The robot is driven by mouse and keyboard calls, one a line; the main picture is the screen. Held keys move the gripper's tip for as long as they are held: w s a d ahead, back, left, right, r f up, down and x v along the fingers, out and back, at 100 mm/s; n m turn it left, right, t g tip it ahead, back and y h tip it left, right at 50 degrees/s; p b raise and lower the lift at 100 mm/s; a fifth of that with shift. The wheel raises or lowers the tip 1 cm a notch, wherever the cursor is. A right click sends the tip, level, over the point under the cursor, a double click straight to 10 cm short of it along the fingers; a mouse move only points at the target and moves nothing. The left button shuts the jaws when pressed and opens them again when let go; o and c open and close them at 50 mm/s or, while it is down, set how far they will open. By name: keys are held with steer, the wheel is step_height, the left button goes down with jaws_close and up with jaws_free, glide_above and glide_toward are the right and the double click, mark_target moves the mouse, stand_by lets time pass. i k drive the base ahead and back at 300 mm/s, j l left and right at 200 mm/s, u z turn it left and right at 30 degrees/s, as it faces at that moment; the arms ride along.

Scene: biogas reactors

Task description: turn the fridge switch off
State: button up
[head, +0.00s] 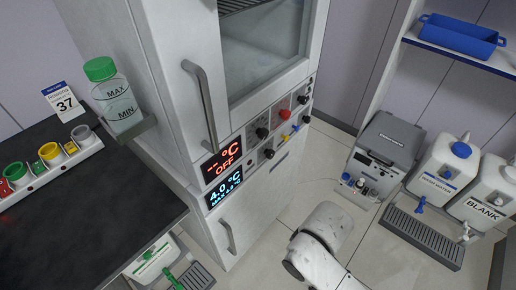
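A tall white cabinet holds an upper glass-doored unit (265,50) and a lower door with a handle (227,237), which looks like the fridge. Between them is a control panel with two displays. The upper display (222,158) reads OFF in red. The lower display (225,188) is lit blue and reads 4.0 °C. Right of the displays are two rows of controls: black knobs (262,132), a red knob (284,114), a lower black knob (268,153), and small yellow and blue controls. No label naming the fridge switch is readable. My gripper is not in view; only part of my arm shows at bottom centre.
A dark bench (80,215) with a bottle (117,100) and coloured cups stands left. A grey box (385,150), white canisters (445,165) and a drip tray (422,238) are at right, below a shelf with a blue tray (460,36). Tiled floor lies open before the cabinet.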

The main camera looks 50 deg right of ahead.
mark_target(307, 119)
steer(key=l+z, duration=0.3)
steer(key=l, duration=0.35)
steer(key=i+l+z, duration=0.15)
steer(key=l+z, duration=0.15)
steer(key=l, duration=0.3)
